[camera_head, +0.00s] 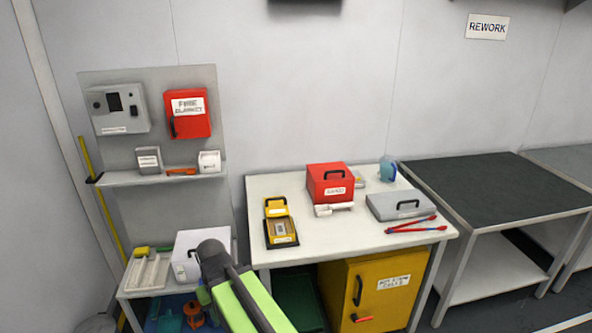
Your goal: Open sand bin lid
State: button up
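The sand bin (326,198) is a red box with a white label, on the white table left of its middle, near the back. Its red lid (318,170) is down, with a black handle on it. The handle appears to be on the upper or front face; I cannot tell exactly. My arm, with a green link and a dark rounded joint, reaches up from the bottom, left of the table and well apart from the bin. My gripper's fingers do not show in this view.
A white scoop (333,209) lies in front of the bin. A yellow device (281,228) is to its left. A grey case (400,204) and red-blue tongs (415,226) are to its right. A yellow cabinet (370,290) stands below. A white box (196,250) is behind my arm.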

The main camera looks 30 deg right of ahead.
aim_at(335, 171)
jog(key=u, duration=0.05)
jog(key=k, duration=0.1)
jog(key=u, duration=2.5)
jog(key=k, duration=1.95)
jog(key=z, duration=1.9)
jog(key=i, duration=1)
jog(key=z, duration=0.05)
